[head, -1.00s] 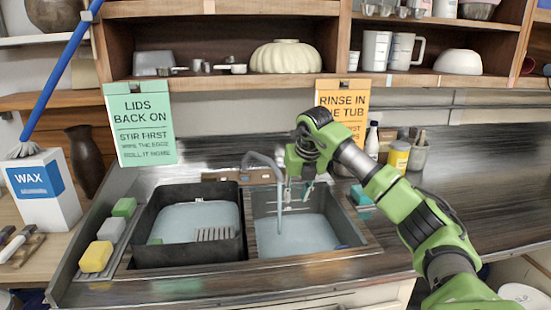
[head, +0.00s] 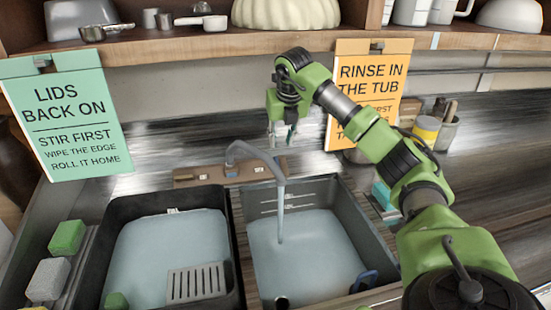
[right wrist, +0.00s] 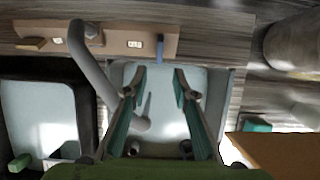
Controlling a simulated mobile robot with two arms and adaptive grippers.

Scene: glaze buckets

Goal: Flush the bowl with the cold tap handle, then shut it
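The tap's grey spout (head: 258,153) rises from a wooden board (head: 190,175) behind the sink, and a thin stream runs from it into the right bowl (head: 345,215). The right bowl holds pale water or has a pale floor; I cannot tell which. In the right wrist view a blue handle (right wrist: 160,47) stands on the board, right of the spout (right wrist: 92,65), and a brown handle (right wrist: 30,43) at its left end. My right gripper (head: 281,140) is open and empty above the board's right end. The blue handle appears between its fingertips (right wrist: 159,72), apparently beyond them. My left gripper is out of view.
The dark left basin (head: 108,232) holds pale liquid and a slotted grey piece (head: 195,283). A green sponge (head: 67,237) and grey block (head: 48,279) lie left. An orange sign (head: 372,75) hangs close behind my right arm. A yellow jar (head: 426,129) stands right.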

